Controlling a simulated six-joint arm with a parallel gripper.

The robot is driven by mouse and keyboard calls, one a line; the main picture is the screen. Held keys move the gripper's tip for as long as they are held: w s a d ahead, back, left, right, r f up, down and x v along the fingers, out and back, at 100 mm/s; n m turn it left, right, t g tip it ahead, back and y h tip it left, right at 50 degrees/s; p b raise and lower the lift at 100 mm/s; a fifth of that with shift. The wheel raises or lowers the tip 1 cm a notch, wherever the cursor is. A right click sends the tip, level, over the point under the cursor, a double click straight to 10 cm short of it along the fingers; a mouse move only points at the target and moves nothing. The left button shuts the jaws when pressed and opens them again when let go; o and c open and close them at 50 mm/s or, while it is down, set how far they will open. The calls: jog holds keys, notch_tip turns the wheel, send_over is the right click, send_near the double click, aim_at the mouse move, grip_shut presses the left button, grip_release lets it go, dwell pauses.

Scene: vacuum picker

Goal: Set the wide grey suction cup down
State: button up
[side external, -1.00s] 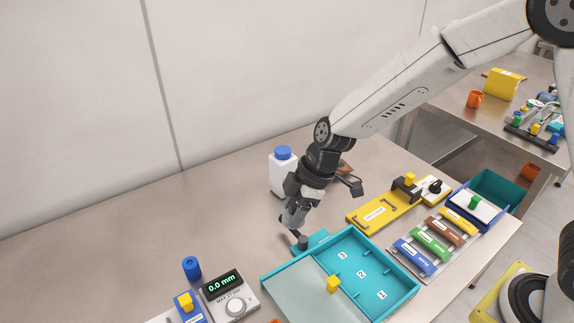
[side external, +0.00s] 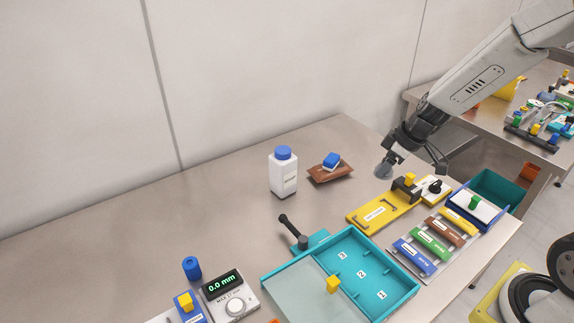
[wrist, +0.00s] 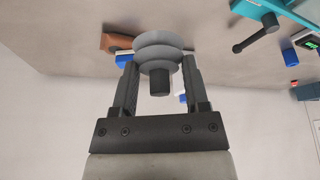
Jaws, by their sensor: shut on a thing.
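The wide grey suction cup (wrist: 158,42) is between the two fingers of my gripper (wrist: 160,82) in the wrist view, with its flared bellows beyond the fingertips and its dark stem towards the palm. My gripper is shut on it. In the side view my gripper (side external: 389,160) holds the cup (side external: 383,171) behind the yellow fixture plate, towards the back right of the bench. The cup appears to be above the bench top; its exact height is hard to tell.
The yellow plate (side external: 367,213) lies in front of my gripper. Left of it are a brown tray (side external: 322,176) with a blue block and a white bottle (side external: 284,178). A black lever (side external: 288,226) stands by the teal tray (side external: 391,302). Coloured bars (side external: 431,243) lie front right.

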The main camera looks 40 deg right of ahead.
jog(key=s+d+m+h, duration=0.2)
jog(key=s+d+m, duration=0.3)
jog(key=d, duration=0.7)
jog(key=s, duration=0.2)
jog(key=shift+s+d, duration=0.3)
jog(key=shift+d, duration=0.1)
jog(key=w+d+f, duration=0.1)
jog(key=w, duration=0.1)
jog(key=w+d+f, duration=0.1)
jog(key=w+f, duration=0.1)
jog(key=w, duration=0.1)
jog(key=w+d+f, duration=0.1)
jog(key=w+d, duration=0.1)
jog(key=w, duration=0.1)
jog(key=shift+w+f, duration=0.15)
jog(key=shift+w, duration=0.1)
send_near(400, 174)
jog(key=shift+w+a+f, duration=0.4)
jog(key=shift+w+f, duration=0.1)
jog(key=shift+f, duration=0.05)
jog(key=shift+w+d+f, duration=0.2)
jog(key=shift+w+f, duration=0.15)
jog(key=shift+f, duration=0.1)
jog(key=shift+w+d+f, duration=0.1)
jog(key=shift+w+f, duration=0.1)
jog(key=shift+f, duration=1.6)
